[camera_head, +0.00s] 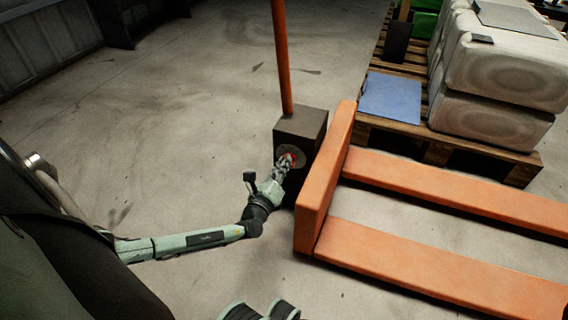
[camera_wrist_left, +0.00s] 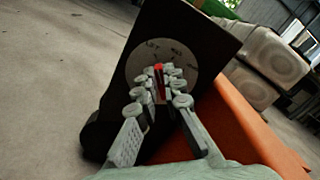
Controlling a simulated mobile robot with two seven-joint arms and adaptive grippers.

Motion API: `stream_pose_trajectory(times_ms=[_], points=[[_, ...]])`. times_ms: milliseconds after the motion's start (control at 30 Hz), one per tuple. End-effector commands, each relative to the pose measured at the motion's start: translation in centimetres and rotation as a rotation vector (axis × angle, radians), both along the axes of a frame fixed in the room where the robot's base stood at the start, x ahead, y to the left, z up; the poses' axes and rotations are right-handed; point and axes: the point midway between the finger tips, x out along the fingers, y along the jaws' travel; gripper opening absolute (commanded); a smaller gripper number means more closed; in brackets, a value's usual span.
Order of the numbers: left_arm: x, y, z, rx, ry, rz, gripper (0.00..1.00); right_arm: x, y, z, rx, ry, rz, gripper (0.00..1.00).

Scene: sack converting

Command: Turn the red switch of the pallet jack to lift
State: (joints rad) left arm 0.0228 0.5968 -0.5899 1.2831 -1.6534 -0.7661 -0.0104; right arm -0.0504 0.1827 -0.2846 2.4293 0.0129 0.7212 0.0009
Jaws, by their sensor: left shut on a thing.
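The pallet jack (camera_head: 325,180) is orange, with a dark box (camera_head: 300,125) at the foot of its orange handle pole. A grey round dial plate with small lettering (camera_wrist_left: 183,60) is on the box face. The red switch (camera_head: 292,157) sits at the middle of the dial and shows as a red bar in the left wrist view (camera_wrist_left: 159,80). My left gripper (camera_head: 286,163) is at the dial, its fingers (camera_wrist_left: 160,92) shut on the red switch, which they partly hide. The lettering is too small to read surely. My right gripper is not in view.
The jack's two orange forks (camera_head: 450,195) extend right along the floor. A wooden pallet (camera_head: 440,152) behind them carries pale stacked sacks (camera_head: 505,75), and a blue sheet (camera_head: 391,97) lies at its near corner. The concrete floor (camera_head: 190,110) left of the jack is clear.

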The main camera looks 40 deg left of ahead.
Motion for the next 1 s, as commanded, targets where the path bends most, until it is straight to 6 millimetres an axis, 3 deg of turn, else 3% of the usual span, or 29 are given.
stream_pose_trajectory(times_ms=[700, 733, 867, 1000], points=[[-0.05, 0.08, -0.08, -0.08, -0.019, 0.001, 0.0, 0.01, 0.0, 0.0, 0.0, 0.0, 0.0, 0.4], [-0.05, 0.08, -0.08, -0.08, -0.019, 0.001, 0.11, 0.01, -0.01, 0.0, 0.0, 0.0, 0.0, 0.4], [-0.04, 0.08, -0.08, -0.079, -0.018, 0.001, 0.27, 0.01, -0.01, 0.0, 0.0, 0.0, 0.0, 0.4], [-0.04, 0.07, -0.08, -0.079, -0.019, 0.0, 0.29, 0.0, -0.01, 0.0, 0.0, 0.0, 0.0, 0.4]])
